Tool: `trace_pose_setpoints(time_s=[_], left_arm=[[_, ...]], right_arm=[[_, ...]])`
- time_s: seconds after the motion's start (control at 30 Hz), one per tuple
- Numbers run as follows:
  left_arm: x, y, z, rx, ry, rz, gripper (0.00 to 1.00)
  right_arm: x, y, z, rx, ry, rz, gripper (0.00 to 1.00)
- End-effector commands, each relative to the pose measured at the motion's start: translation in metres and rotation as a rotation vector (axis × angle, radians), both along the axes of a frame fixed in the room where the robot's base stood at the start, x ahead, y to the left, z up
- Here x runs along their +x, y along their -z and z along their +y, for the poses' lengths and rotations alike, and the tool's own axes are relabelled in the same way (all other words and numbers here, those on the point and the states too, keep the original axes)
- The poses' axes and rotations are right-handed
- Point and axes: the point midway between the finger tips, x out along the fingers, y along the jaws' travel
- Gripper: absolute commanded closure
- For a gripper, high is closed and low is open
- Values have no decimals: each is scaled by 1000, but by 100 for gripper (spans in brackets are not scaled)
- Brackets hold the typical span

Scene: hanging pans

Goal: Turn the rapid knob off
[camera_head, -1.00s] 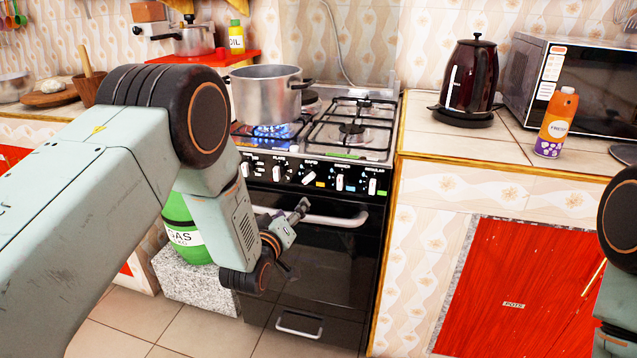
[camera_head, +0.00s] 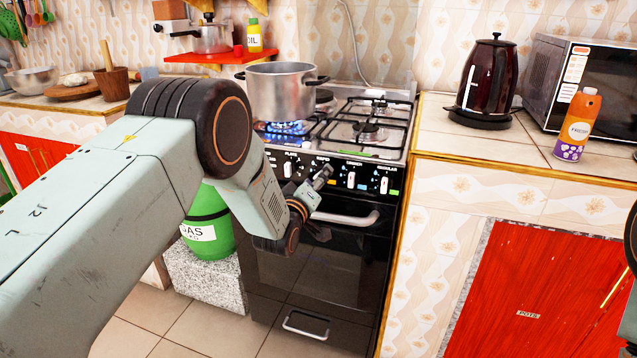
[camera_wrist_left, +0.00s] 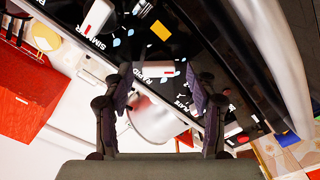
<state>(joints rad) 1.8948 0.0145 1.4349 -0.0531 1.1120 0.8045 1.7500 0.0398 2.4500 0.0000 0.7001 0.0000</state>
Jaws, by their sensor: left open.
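The rapid knob (camera_wrist_left: 154,70) is a white bar with a red mark on the stove's black panel in the left wrist view. It lies between the two fingers of my left gripper (camera_wrist_left: 160,82), which is open. I cannot tell whether the fingers touch it. In the head view my left gripper (camera_head: 322,178) is in front of the panel and covers most of that knob. A blue flame (camera_head: 284,128) burns under the large pot (camera_head: 281,92). My right gripper is out of view.
The simmer knob (camera_wrist_left: 97,18) is close to the rapid knob. The regular knob (camera_head: 384,185) is farther right. The oven handle (camera_head: 345,218) sticks out just below my left gripper. A green gas bottle (camera_head: 208,225) stands left of the stove.

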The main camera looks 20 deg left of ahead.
Motion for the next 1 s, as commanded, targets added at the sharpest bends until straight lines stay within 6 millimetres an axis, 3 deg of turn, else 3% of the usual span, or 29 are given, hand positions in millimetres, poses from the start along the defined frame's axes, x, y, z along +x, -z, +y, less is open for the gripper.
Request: trace_pose_setpoints(time_s=[0.2, 0.47, 1.0], left_arm=[[12, 0, -2, 0, 0, 0, 42], [12, 0, -3, 0, 0, 1, 42], [12, 0, -3, 0, 1, 1, 88]], right_arm=[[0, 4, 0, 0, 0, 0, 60], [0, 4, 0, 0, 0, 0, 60], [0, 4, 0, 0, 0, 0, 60]])
